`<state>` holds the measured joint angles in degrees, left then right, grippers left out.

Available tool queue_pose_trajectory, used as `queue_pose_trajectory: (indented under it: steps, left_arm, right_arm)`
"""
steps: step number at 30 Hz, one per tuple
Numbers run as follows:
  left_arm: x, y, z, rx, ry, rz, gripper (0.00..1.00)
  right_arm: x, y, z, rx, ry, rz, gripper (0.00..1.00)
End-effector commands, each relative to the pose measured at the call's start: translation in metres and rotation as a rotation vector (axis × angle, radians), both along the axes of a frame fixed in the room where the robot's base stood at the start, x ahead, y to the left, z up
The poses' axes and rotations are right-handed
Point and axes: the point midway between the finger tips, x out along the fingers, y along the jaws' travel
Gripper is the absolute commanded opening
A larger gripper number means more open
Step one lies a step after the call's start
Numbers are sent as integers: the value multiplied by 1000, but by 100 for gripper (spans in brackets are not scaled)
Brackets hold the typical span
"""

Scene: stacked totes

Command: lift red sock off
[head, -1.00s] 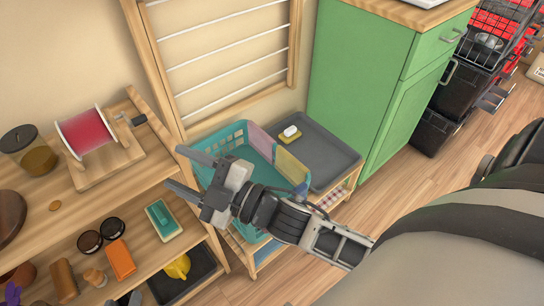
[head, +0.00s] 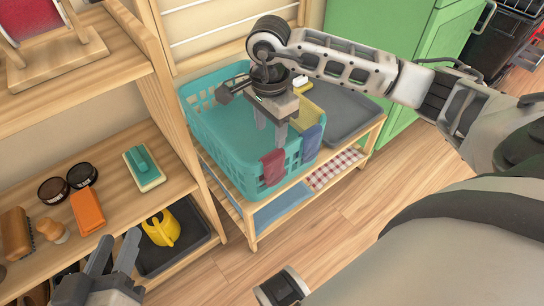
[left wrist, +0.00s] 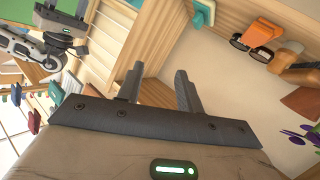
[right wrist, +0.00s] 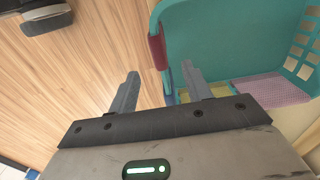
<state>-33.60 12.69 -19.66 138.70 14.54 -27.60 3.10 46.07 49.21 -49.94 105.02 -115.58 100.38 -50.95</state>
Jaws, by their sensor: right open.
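The red sock (head: 272,168) hangs over the front rim of the teal basket (head: 228,160). In the right wrist view the red sock (right wrist: 157,48) drapes on the basket's edge (right wrist: 215,40), just beyond and between my fingertips. My right gripper (head: 271,132) is open and empty, pointing down above the basket's front part, close to the sock but apart from it; its fingers (right wrist: 158,78) straddle the rim line in its own view. My left gripper (head: 113,250) is open and empty at the lower left, before the wooden shelf.
A blue cloth (head: 312,142) and a yellow cloth (head: 308,103) hang on the basket's right side. A grey tray (head: 345,112) lies right of the basket on a low rack.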

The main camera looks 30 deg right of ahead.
Motion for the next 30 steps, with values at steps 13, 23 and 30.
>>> queue_pose_trajectory:
  steps: [13,23,30]
  left_arm:
    - [1,-5,4,-101,-13,-6,36]
    - [0,-9,1,-188,-18,-16,36]
    - [3,-10,17,-229,-47,-19,36]
  right_arm:
    - [-1,1,-60,4,0,0,49]
    - [-4,-3,-103,5,2,-2,49]
    - [-3,-3,-110,5,-1,-1,49]
